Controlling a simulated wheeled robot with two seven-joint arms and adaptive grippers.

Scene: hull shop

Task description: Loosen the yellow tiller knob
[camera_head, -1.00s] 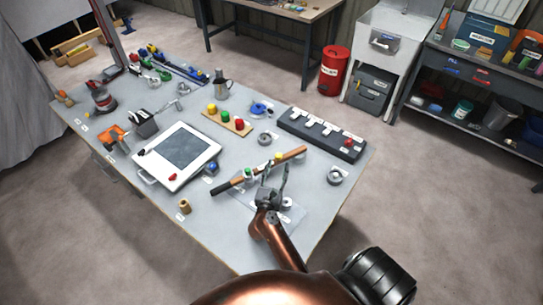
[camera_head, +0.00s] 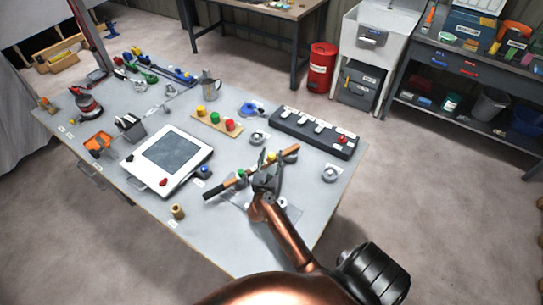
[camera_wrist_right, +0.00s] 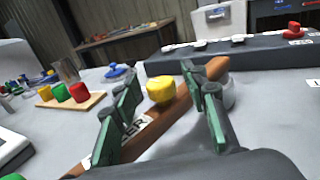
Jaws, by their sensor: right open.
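The yellow tiller knob (camera_wrist_right: 161,89) sits on the wooden tiller bar (camera_wrist_right: 217,68), which carries a white lettered label. In the head view the tiller (camera_head: 226,185) lies slanted across the front right of the bench, with a dark lower end; the knob there is largely masked by my gripper. My right gripper (camera_head: 272,161) is open at the tiller. In the right wrist view its fingers (camera_wrist_right: 161,82) stand on either side of the knob's line of sight, with visible gaps to it. The knob appears a little beyond the fingers; contact is not visible. My left gripper is out of view.
A green knob (camera_head: 241,174) sits by the tiller's lower half. A wooden board with coloured knobs (camera_head: 211,123), a dark switch block (camera_head: 318,137), grey rings (camera_head: 329,174) and a white-framed panel (camera_head: 197,154) stand around. The bench's front right is fairly clear.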

